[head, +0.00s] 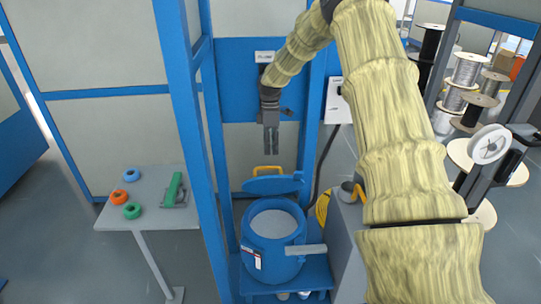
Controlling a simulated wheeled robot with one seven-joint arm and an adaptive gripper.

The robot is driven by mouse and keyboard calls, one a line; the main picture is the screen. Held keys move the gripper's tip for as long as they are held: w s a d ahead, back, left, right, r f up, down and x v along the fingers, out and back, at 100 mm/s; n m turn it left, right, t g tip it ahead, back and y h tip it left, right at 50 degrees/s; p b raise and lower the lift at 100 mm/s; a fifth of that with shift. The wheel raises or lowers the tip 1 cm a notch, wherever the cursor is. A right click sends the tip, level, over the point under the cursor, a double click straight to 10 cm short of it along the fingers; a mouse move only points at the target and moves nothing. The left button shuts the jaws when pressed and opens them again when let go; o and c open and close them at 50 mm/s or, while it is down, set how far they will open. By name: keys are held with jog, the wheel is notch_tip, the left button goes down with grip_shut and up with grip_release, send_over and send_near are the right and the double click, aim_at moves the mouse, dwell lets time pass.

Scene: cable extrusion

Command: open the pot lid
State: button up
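The blue pot (273,265) stands on a blue stand in the lower middle of the head view. Its round mouth is uncovered and shows a grey surface inside. The blue lid (273,185) is raised at the pot's back edge, seen nearly edge-on. A yellow handle (266,170) shows at the top of the lid.
Blue frame posts (188,150) rise left of the pot. A grey side table (150,195) at left holds blue, orange and green rings and a green tool. A grey cabinet (343,240) stands close on the pot's right. Cable spools (468,70) fill the right background.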

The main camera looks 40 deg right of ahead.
jog(key=shift+r, duration=0.7)
jog(key=shift+s+d+f, duration=0.15)
jog(key=shift+d, duration=0.05)
grip_shut()
jog(key=m+t+h+b, duration=0.1)
jog(key=t+b, duration=0.3)
jog(key=t, duration=0.5)
send_near(272, 168)
jog(key=shift+s+a+r, duration=0.2)
jog(key=shift+s+r, duration=0.2)
jog(key=shift+s, duration=0.1)
jog(key=shift+s+a+r, duration=0.15)
jog(key=shift+s+r, duration=0.2)
jog(key=shift+s, duration=0.1)
jog(key=shift+s+a+r, duration=0.15)
jog(key=shift+s+a, duration=0.05)
jog(key=shift+a, duration=0.2)
jog(key=shift+x, duration=4.95)
